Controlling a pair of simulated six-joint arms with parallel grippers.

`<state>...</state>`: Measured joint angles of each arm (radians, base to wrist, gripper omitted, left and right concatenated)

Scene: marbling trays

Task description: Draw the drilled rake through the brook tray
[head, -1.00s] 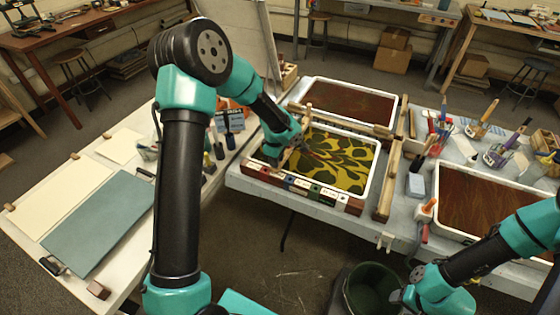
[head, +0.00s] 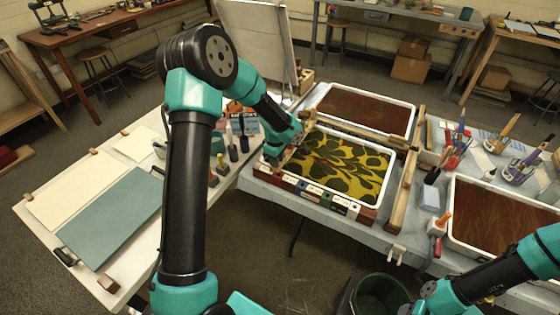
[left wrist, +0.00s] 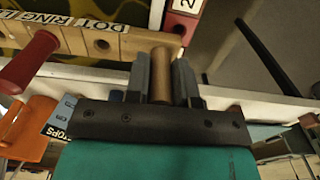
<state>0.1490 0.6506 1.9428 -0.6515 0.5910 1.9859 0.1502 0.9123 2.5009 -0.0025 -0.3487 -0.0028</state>
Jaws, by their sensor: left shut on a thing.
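My left gripper (head: 284,150) is at the left end of a white-rimmed tray (head: 384,184) with a yellow and dark green pattern. In the left wrist view it is shut on an upright round wooden handle (left wrist: 161,72). Beyond the handle lies a wooden bar (left wrist: 118,46) with drilled holes and a label reading "DOT RING". I take the handle for the drilled rake's; how it joins the bar is hidden. The rake's teeth are not visible. I cannot read which tray is the brook tray.
A brown-patterned tray (head: 410,118) lies behind, another (head: 452,226) to the right. Wooden rails (head: 403,194) border the middle tray. Coloured labelled blocks (head: 325,200) line its front. A red handle (left wrist: 30,62) stands left of my gripper in the wrist view. A dark bucket (head: 380,290) is on the floor.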

